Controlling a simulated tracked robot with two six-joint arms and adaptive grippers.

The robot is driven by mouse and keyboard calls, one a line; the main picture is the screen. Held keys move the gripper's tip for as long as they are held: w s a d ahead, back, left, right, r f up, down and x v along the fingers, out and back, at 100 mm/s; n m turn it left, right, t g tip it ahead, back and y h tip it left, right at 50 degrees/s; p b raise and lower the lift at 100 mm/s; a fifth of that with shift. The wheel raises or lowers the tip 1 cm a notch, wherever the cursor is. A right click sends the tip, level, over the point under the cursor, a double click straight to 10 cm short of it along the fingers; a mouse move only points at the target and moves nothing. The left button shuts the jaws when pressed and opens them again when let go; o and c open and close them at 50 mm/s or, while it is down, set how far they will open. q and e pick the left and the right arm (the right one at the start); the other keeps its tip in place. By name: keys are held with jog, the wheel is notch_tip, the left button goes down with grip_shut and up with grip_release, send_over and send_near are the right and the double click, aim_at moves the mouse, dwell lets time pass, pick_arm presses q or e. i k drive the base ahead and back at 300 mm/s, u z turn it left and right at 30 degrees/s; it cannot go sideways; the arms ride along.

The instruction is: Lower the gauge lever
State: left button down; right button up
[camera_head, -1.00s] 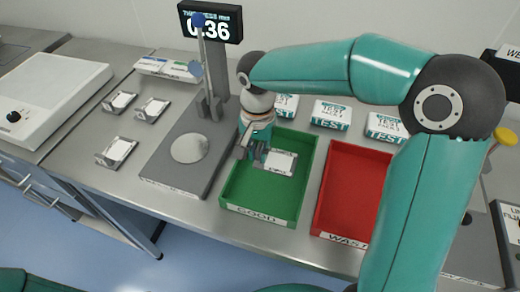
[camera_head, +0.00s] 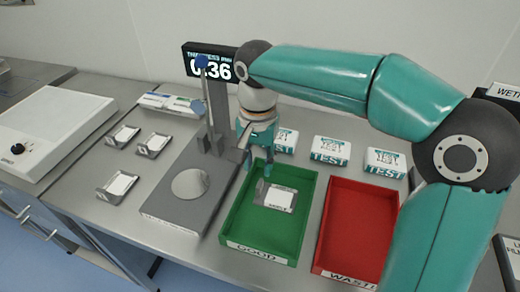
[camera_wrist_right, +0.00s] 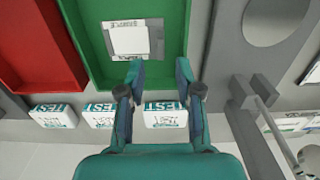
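The gauge (camera_head: 180,190) is a grey base with a round light plate (camera_head: 189,184) and a dark post at its back. Its lever (camera_head: 208,95) is a thin rod standing almost upright with a blue ball on top; a second blue knob shows lower beside it. The plate is bare. My right gripper (camera_head: 258,172) is above the back left of the green tray (camera_head: 240,247), right of the gauge. In the wrist view it (camera_wrist_right: 159,72) is open and empty. A sample holder with a white piece (camera_head: 279,196) lies in the tray. My left gripper is out of view.
The display (camera_head: 213,65) behind the gauge reads 0.36. Several sample holders (camera_head: 118,185) lie left of the gauge. The red tray (camera_head: 350,225) stands right of the green one. Several white TEST packs (camera_head: 330,150) sit behind the trays. My right arm crosses above them.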

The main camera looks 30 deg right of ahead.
aim_at(199, 106)
jog(key=k, duration=1.5)
